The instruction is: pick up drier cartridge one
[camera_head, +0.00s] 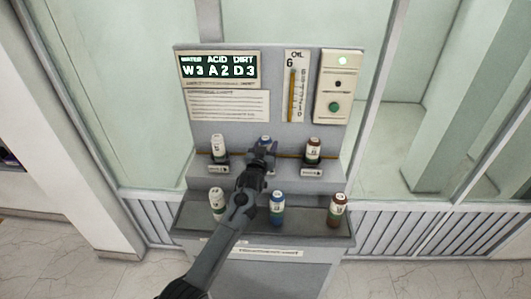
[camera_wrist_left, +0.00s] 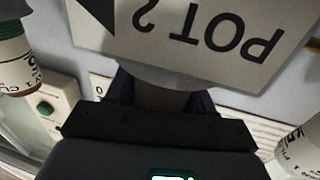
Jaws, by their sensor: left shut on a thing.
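My left gripper (camera_head: 262,152) reaches up to the middle of the upper shelf. It is shut on the middle upper cartridge (camera_head: 265,141), whose pale cap and a little blue show. The arm hides most of that cartridge. In the left wrist view, a grey rounded piece (camera_wrist_left: 163,97) sits between the dark fingers, below an upside-down "POT 2" label (camera_wrist_left: 195,30). On the upper shelf, a white cartridge (camera_head: 218,149) stands at left and a brown one (camera_head: 313,151) at right. I cannot read which cartridge is number one. My right gripper is not in view.
A white-and-green bottle (camera_head: 217,203), a blue bottle (camera_head: 277,208) and a brown bottle (camera_head: 339,209) stand on the lower ledge. Behind are a display reading W3 A2 D3 (camera_head: 218,69), an oil gauge (camera_head: 295,85) and a button panel (camera_head: 338,87).

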